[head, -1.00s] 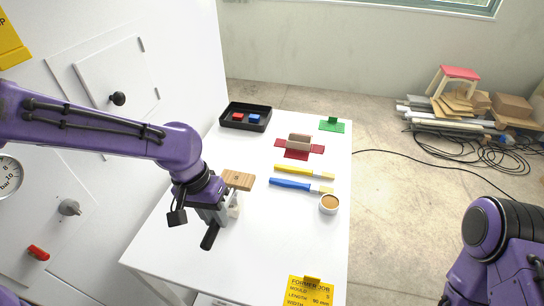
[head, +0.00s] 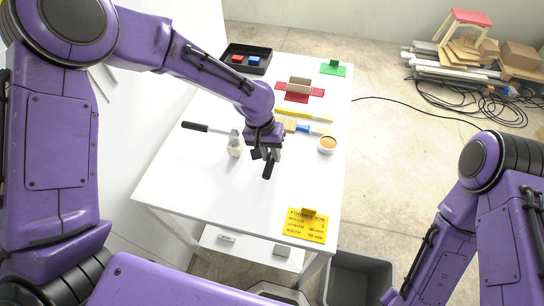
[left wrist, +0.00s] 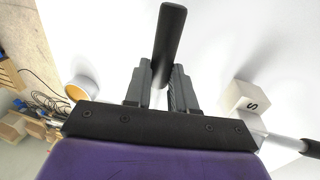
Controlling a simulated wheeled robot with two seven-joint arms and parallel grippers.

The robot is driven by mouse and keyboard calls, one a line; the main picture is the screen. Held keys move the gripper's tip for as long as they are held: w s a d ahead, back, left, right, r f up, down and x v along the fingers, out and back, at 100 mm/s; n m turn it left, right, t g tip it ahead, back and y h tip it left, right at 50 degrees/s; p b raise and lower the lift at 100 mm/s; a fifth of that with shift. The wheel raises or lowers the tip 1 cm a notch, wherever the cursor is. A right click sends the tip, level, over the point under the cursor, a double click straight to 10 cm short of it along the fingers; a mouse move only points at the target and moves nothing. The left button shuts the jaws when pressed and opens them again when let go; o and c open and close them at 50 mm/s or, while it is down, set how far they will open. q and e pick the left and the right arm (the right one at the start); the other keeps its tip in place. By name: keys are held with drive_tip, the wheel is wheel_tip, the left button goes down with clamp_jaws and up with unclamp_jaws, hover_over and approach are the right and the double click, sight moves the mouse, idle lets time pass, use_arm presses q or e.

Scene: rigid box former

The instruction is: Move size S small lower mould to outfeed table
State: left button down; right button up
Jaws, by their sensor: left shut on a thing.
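My left gripper (head: 268,152) is shut on a black handle (head: 268,168) over the white table (head: 205,185). The handle also shows between the fingers in the left wrist view (left wrist: 168,42). A tan wooden block (head: 290,125), which I take for the small lower mould, sits just beyond the gripper and seems to go with this handle; the joint is hidden. A second, whitish block (head: 235,149) stands left of the gripper, with a metal rod and black handle (head: 195,127); its S shows in the left wrist view (left wrist: 250,103). My right gripper is outside the picture.
A yellow job sign (head: 306,226) stands at the front right. A blue brush (head: 303,130), a yellow brush (head: 290,113) and a cup (head: 326,145) lie beyond and right. A red sheet with a block (head: 299,87) and a black tray (head: 246,60) are farther back. The front middle is clear.

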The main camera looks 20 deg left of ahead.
sight(270, 154)
use_arm(q)
drive_tip(key=f, duration=0.1)
drive_tip(key=f+p, duration=0.2)
drive_tip(key=shift+w+d+f, duration=0.2)
drive_tip(key=shift+w+f, duration=0.15)
drive_tip(key=shift+f, duration=0.15)
drive_tip(key=shift+s, duration=0.1)
drive_tip(key=c, duration=1.2)
unclamp_jaws()
drive_tip(key=r, duration=0.4)
drive_tip(key=a+r+b, duration=0.1)
drive_tip(key=r, duration=0.3)
drive_tip(key=a+r+b, duration=0.1)
drive_tip(key=r, duration=0.3)
drive_tip(key=shift+a, duration=0.2)
